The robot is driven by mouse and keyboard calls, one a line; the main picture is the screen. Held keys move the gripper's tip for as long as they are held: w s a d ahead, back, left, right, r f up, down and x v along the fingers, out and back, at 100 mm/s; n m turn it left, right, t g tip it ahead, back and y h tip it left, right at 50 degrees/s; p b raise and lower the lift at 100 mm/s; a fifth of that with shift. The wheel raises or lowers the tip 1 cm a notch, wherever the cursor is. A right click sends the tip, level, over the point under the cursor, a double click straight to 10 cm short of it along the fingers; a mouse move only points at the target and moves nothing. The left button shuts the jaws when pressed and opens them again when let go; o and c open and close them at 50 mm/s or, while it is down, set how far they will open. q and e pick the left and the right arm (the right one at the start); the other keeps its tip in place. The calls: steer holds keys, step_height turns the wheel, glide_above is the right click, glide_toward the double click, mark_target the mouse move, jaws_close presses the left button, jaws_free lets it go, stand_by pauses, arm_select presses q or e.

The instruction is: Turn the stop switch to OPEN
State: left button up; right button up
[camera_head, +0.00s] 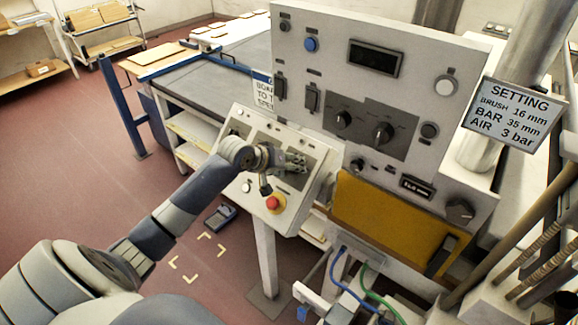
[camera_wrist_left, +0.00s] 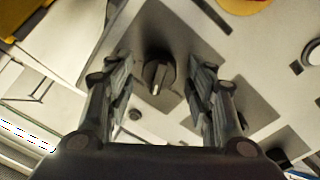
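My left gripper (camera_head: 298,164) reaches over the sloped grey console (camera_head: 312,193) in the head view. In the left wrist view its two fingers stand apart, with a black rotary knob (camera_wrist_left: 157,72) on a dark plate between and beyond them. The fingers are open, with visible gaps on both sides of the knob, and I see no contact. This knob appears to be the stop switch; its labels are not readable. In the head view the gripper hides it. My right gripper is not in view.
A red mushroom button (camera_head: 273,203) sits low on the console, close below my left gripper. The upright panel (camera_head: 352,23) behind carries several knobs, and a yellow cover (camera_head: 390,215) is below it. A sign (camera_head: 512,112) hangs at right. Open floor lies left.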

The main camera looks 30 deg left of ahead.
arm_select(q)
steer(key=v, duration=1.2)
stand_by(0.5)
